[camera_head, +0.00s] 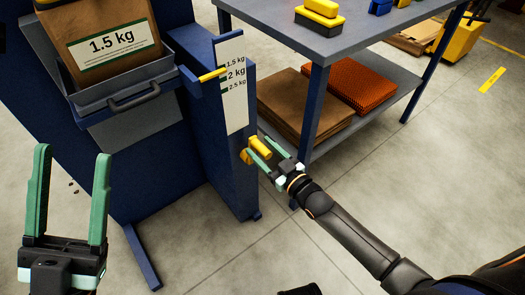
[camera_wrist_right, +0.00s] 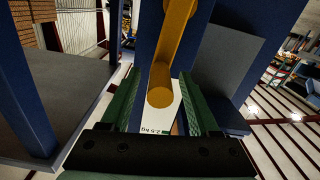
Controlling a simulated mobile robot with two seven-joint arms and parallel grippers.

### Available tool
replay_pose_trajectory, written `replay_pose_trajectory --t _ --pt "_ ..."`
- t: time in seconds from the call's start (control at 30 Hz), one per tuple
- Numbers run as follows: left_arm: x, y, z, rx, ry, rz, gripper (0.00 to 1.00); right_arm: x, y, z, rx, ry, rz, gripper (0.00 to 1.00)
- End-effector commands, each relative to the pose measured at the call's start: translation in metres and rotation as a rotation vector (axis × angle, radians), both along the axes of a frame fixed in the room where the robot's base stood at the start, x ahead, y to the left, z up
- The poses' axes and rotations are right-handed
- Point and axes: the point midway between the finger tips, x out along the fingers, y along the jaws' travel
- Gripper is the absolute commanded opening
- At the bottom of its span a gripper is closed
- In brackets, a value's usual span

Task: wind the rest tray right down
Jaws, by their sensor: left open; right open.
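The grey rest tray (camera_head: 127,91) with a dark handle sits high on the blue grader (camera_head: 170,165). A brown bag (camera_head: 85,22) labelled 1.5 kg stands in it. A yellow pointer (camera_head: 212,75) ends beside the white scale (camera_head: 235,97), around its 1.5 and 2 kg marks. The yellow crank (camera_head: 260,147) is on the grader's right side. My right gripper (camera_head: 258,143) is open at the crank; in the right wrist view the crank's knob (camera_wrist_right: 160,97) shows between the green fingers, contact unclear. My left gripper (camera_head: 73,155) is open and empty, before the grader's left part.
A blue-framed table (camera_head: 330,45) with yellow and blue blocks stands right of the grader. Its lower shelf (camera_head: 385,107) holds brown and orange stacks. A grader foot (camera_head: 142,257) reaches forward on the floor. The floor between my arms is mostly clear.

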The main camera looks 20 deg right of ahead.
Motion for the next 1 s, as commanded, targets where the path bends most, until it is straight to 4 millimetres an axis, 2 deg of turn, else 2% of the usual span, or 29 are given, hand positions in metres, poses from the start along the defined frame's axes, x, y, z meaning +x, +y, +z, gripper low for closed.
replay_pose_trajectory --t 0.27,0.8,1.0 --pt "0.0002 -0.0003 -0.0004 0.0 0.003 -0.001 0.62 0.0012 0.0007 0.0002 0.001 0.0 0.0 0.62" --pt "0.0002 -0.0005 -0.0006 0.004 0.002 -0.002 0.62 0.0009 0.0005 0.0001 0.0 0.0 0.0 0.01" --pt "0.0003 -0.0004 -0.0006 0.004 0.002 -0.002 0.62 0.0007 0.0006 0.0 0.0 0.0 0.0 0.0"
